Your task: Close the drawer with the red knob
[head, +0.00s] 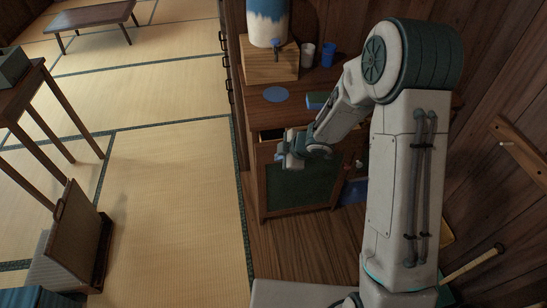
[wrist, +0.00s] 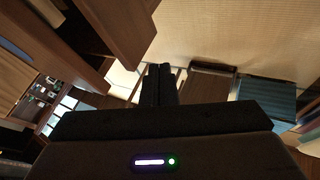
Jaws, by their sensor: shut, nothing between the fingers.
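A wooden cabinet (head: 256,190) with a dark green front panel stands in the middle of the head view. Just below its top, left of my forearm, a pale strip (head: 271,134) shows, perhaps the inside of a drawer standing partly open; my arm hides much of this front. A small reddish spot (head: 359,163) shows right of my forearm; I cannot tell if it is the red knob. My gripper (head: 284,157) is shut and empty in front of the cabinet. Its closed dark fingers (wrist: 158,84) show in the wrist view, apart from the wooden furniture (wrist: 120,28) at upper left.
On the cabinet top are a blue-and-white dispenser (head: 267,22) on a wooden box (head: 268,68), a white cup (head: 308,54), a blue cup (head: 328,55) and a blue round mat (head: 276,94). The tatami between is clear.

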